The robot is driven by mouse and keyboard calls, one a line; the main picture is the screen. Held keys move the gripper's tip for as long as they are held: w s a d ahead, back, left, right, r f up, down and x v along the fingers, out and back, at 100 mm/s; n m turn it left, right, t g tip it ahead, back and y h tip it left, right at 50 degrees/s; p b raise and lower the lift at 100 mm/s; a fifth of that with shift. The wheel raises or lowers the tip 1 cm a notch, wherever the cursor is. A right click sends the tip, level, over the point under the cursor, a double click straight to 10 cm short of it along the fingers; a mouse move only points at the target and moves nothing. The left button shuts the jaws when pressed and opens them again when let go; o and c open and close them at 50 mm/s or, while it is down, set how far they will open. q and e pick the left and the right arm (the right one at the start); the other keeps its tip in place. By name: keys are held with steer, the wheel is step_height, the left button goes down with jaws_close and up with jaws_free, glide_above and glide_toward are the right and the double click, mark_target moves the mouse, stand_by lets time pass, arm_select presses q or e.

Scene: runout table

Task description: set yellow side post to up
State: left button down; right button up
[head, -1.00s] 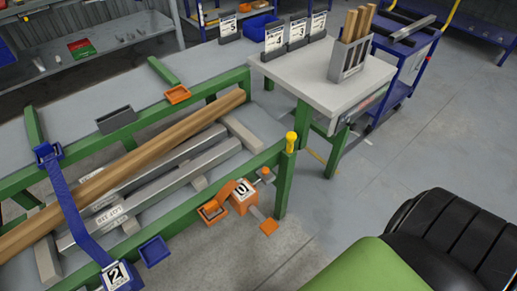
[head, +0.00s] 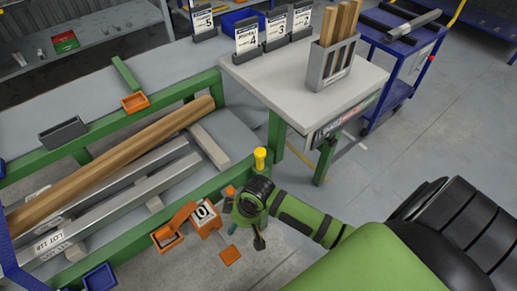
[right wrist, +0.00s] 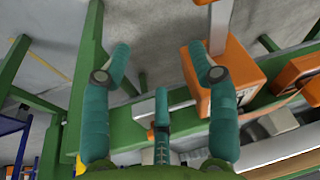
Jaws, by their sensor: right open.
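The yellow side post (head: 260,158) stands upright as a short yellow cap at the right end of the green front rail (head: 215,186) of the runout table. My right gripper (head: 246,232) is just below and in front of it in the head view, its fingers pointing down. My arm hides part of the green leg under the post. In the right wrist view the teal fingers (right wrist: 160,60) are spread with nothing between them. A small yellow patch shows at that view's lower left edge; I cannot tell if it is the post. My left gripper is not in view.
An orange box marked 0 (head: 204,216) hangs on the front rail close left of my right gripper. A wooden pole (head: 120,155) and grey bars lie on the table. A white-topped table (head: 300,75) stands behind the post.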

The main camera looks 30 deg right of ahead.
step_height(320, 180, up, 5)
steer(key=n, duration=0.1)
step_height(320, 180, up, 13)
steer(key=m+g+h, duration=0.1)
steer(key=g+h, duration=0.1)
steer(key=g, duration=0.1)
glide_above(259, 151)
steer(key=shift+a+r, duration=0.1)
steer(key=shift+r, duration=0.1)
step_height(259, 151, down, 7)
steer(key=shift+w+r, duration=0.1)
steer(key=shift+r, duration=0.05)
jaws_close()
steer(key=shift+r, duration=0.1)
